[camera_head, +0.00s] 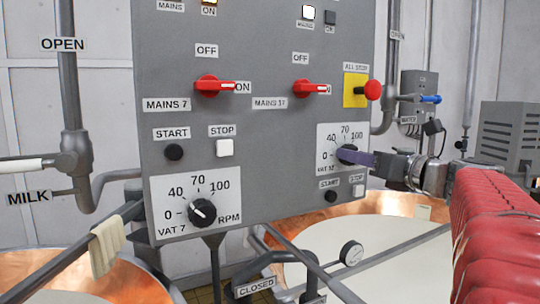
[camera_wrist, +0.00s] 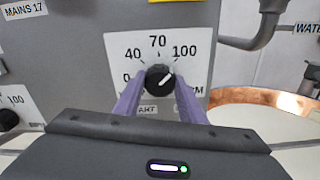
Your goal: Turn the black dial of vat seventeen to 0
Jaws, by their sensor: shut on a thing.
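The black dial of vat seventeen (camera_wrist: 160,78) sits on a white scale plate (camera_head: 329,135) marked 0, 40, 70 and 100. In the wrist view its white mark slants up to the right, on the side of the 100. My gripper (camera_wrist: 158,88) has its purple fingers on both sides of the dial and is shut on it. In the head view my gripper (camera_head: 355,157) reaches the dial from the right and hides part of it. The lower part of the plate is partly hidden by the fingers.
The vat 7 dial (camera_head: 202,212) is at the panel's lower left. Red mains switches (camera_head: 310,88) and a red all-stop button (camera_head: 372,90) are above. Start (camera_head: 330,196) and stop (camera_head: 358,190) buttons lie just below my gripper. Open copper vats (camera_head: 365,240) stand beneath.

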